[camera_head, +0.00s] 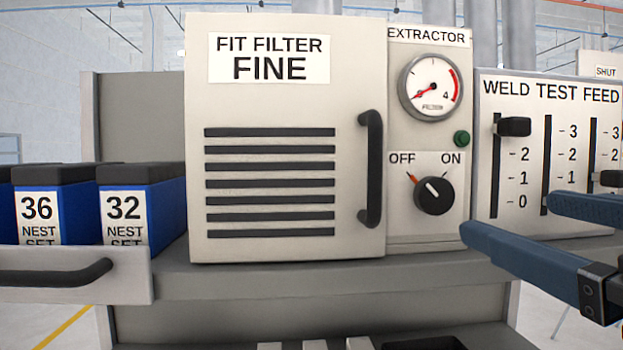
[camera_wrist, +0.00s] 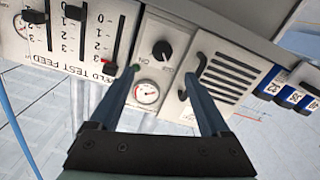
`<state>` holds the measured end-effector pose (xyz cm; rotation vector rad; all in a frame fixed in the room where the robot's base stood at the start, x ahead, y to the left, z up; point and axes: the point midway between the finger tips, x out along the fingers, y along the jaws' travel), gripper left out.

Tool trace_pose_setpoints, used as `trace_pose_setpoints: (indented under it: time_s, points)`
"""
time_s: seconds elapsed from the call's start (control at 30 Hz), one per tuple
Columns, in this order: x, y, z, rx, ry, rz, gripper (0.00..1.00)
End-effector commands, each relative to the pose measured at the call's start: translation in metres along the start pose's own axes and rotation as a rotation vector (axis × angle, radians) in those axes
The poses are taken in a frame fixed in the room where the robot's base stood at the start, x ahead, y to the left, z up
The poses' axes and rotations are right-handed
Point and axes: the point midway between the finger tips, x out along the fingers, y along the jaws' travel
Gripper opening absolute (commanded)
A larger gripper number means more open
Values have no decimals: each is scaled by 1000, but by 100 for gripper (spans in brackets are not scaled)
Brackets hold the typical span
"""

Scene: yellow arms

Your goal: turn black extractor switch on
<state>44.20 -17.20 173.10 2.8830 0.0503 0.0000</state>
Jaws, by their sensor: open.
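The black extractor switch (camera_head: 434,195) is a round knob on a white plate, below the gauge. Its pale pointer mark leans up and left, toward OFF. My gripper (camera_head: 509,217) has two blue fingers, spread apart and empty, to the right of the switch in the head view. The nearer fingertip is a little right of and below the knob. In the wrist view the panel appears upside down. The switch (camera_wrist: 162,50) shows there between and just beyond the fingertips of my gripper (camera_wrist: 162,68), with no visible contact.
The pressure gauge (camera_head: 432,88) and green button (camera_head: 461,138) are above the switch. The filter door (camera_head: 285,220) with its black handle (camera_head: 371,170) is at left. The weld test feed panel (camera_head: 510,105) with sliders is at right, behind my fingers. Blue bins (camera_head: 155,205) stand far left.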

Motion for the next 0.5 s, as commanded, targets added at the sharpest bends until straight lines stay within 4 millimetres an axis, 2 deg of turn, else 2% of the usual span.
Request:
trace_pose_setpoints:
  time_s: [0.17,0.5]
  points:
    - [18,-1,1,1,-4,-5,81]
    - [88,-1,1,3,-4,-6,81]
